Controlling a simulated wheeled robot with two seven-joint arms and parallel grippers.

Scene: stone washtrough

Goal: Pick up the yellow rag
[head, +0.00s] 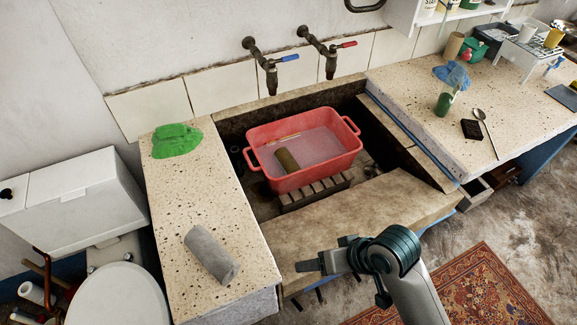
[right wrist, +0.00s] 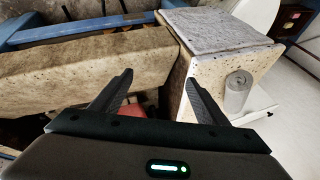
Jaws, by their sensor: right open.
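I cannot make out a yellow rag in either view. A green rag (head: 176,140) lies crumpled on the left stone counter, and a blue rag (head: 452,74) is bunched on the right counter by a green container. My right gripper (head: 312,262) is over the front of the trough, right of the left counter's front end, fingers pointing left. In the right wrist view it (right wrist: 158,95) is open, with nothing between its fingers. My left gripper is not in view.
A red tub (head: 315,178) stands in the trough (head: 370,215), with greyish contents and an olive-brown cylinder (head: 288,160). A grey cylinder (head: 211,255) lies on the left counter. Two taps (head: 330,65) hang behind. A yellow cup-like thing (head: 554,38) is far right.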

